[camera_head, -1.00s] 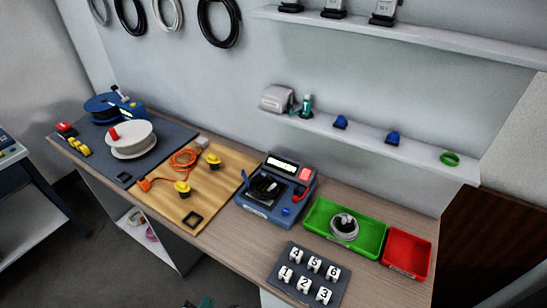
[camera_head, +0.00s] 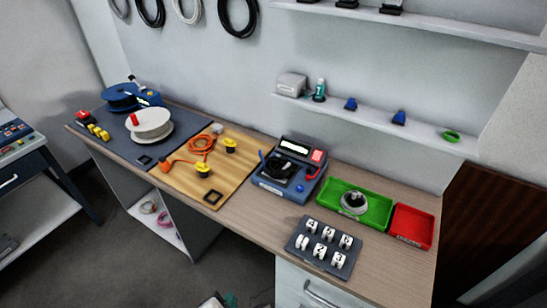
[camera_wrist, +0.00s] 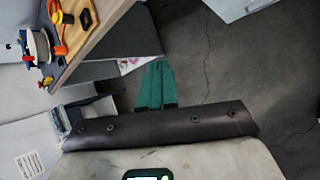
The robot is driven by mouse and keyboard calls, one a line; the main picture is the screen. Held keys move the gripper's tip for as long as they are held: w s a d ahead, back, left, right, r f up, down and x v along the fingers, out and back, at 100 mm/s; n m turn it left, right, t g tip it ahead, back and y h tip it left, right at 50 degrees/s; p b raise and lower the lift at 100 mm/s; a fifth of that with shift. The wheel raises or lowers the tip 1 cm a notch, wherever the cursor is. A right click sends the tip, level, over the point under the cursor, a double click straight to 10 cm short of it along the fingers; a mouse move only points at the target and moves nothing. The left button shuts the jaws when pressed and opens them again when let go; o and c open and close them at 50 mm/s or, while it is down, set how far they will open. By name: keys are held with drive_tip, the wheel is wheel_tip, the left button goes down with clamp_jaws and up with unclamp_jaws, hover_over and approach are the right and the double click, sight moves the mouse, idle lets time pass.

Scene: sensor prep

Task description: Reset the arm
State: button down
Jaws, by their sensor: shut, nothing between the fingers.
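My gripper (camera_wrist: 156,86) shows in the wrist view as two teal fingers lying side by side, shut and empty. It hangs over the grey floor, clear of the workbench (camera_wrist: 108,38), which is at the upper left of that view. In the head view only a small teal part of it (camera_head: 231,299) shows at the bottom edge, in front of the bench. The rest of the arm is mostly out of that view.
The bench (camera_head: 255,215) holds a wooden board (camera_head: 235,175), a blue device (camera_head: 268,188), a green tray (camera_head: 376,216), a red tray (camera_head: 412,226) and a numbered dark block (camera_head: 300,241). A shelf (camera_head: 365,124) runs above. The floor (camera_head: 120,225) at left is clear.

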drive_tip(key=s+d+f+m+g+h+b, duration=0.1)
drive_tip(key=d+f+m, duration=0.25)
drive_tip(key=d, duration=0.45)
drive_tip(key=d+f+m+g+b, duration=0.1)
drive_tip(key=d+f+m+g, duration=0.1)
drive_tip(key=d+m, duration=0.4)
drive_tip(key=s+d+f+m+g+h+b, duration=0.1)
drive_tip(key=d+f+m, duration=0.2)
drive_tip(key=d, duration=0.6)
drive_tip(key=s+d+f+m+g+y+b, duration=0.1)
drive_tip(key=s+d+f+m+g+b, duration=0.1)
drive_tip(key=s+d+m, duration=1.1)
drive_tip(key=shift+s+d+f+m+g+y, duration=0.3)
drive_tip(key=shift+s+d+m+g, duration=0.1)
drive_tip(key=shift+s+m+g, duration=0.25)
